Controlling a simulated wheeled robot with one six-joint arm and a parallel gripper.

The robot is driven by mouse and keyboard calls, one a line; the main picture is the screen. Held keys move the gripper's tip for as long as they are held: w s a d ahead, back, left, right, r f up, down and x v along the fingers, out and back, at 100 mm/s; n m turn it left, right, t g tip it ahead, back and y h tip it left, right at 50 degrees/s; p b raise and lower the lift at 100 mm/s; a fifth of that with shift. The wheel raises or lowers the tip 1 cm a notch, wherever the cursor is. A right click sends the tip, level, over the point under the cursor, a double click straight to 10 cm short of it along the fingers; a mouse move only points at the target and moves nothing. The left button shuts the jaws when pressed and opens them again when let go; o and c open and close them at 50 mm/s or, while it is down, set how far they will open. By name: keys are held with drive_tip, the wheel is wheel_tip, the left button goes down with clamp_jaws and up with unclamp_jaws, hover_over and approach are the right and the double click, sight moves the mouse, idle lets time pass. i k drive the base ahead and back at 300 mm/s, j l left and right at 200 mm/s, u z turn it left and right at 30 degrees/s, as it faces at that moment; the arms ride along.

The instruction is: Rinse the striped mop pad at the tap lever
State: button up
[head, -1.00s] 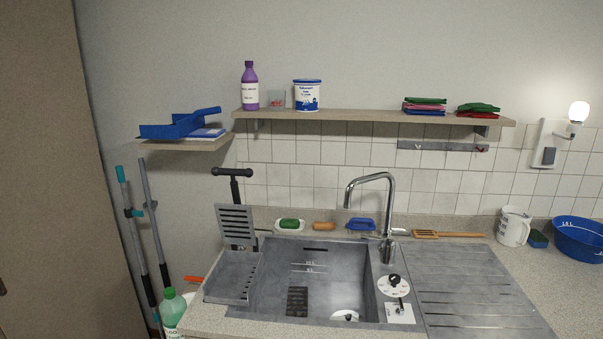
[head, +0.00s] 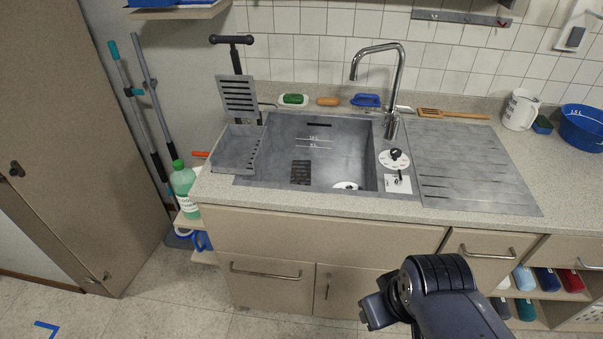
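The tap (head: 376,80) stands at the back right of the grey sink (head: 292,178), with its spout bent over the basin. The tap lever (head: 403,108) sticks out to the right from the tap's body. I cannot make out a striped mop pad in the current view. The basin looks empty apart from a dark slotted plate (head: 301,172) and a drain at the front right. Part of my arm shows at the lower right, in front of the cupboards and away from the tap. My gripper's fingers are not visible.
A slotted grey press tray (head: 234,150) hangs at the sink's left. A ribbed drainboard (head: 468,165) lies clear to its right. A white jug (head: 521,110) and blue basin (head: 584,127) stand at the back right. A green bottle (head: 184,186) and mop poles stand left. Floor at left is open.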

sight(394, 116)
drive_tip(key=i+j+u, duration=0.25)
drive_tip(key=i+u, duration=0.15)
drive_tip(key=i+j+u, duration=0.1)
drive_tip(key=i+u, duration=0.25)
drive_tip(key=i, duration=0.15)
